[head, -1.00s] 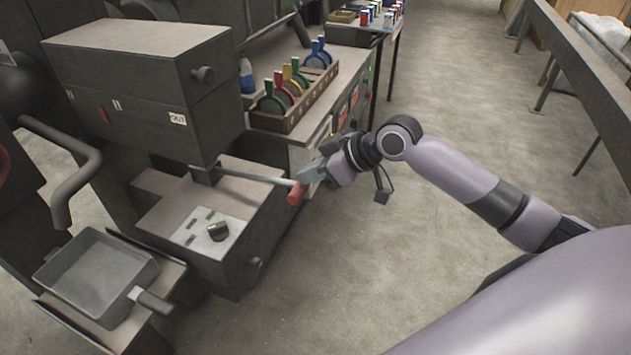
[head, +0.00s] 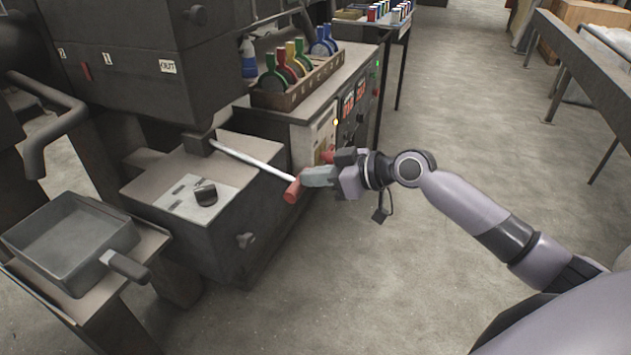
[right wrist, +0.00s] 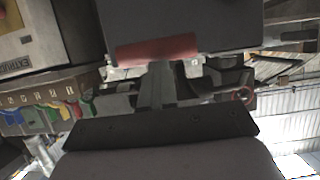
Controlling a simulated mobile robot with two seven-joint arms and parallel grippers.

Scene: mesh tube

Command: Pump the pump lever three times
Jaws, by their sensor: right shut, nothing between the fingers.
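The pump lever is a thin silver rod (head: 250,158) that comes out of the dark machine and slopes down to the right, ending in a red handle (head: 291,191). My right gripper (head: 305,178) is shut with nothing between its fingers. Its tips are at the red handle, seemingly against it, not around it. In the right wrist view the red handle (right wrist: 157,50) lies just past the shut fingers (right wrist: 157,85); exact contact is hard to tell. My left gripper is not in view.
Below the lever is a machine block with a light panel and dark knob (head: 205,194). A grey pan (head: 75,245) stands at lower left. A wooden rack (head: 300,88) of coloured-handled items sits on the bench behind. The floor to the right is clear up to a long rail (head: 590,75).

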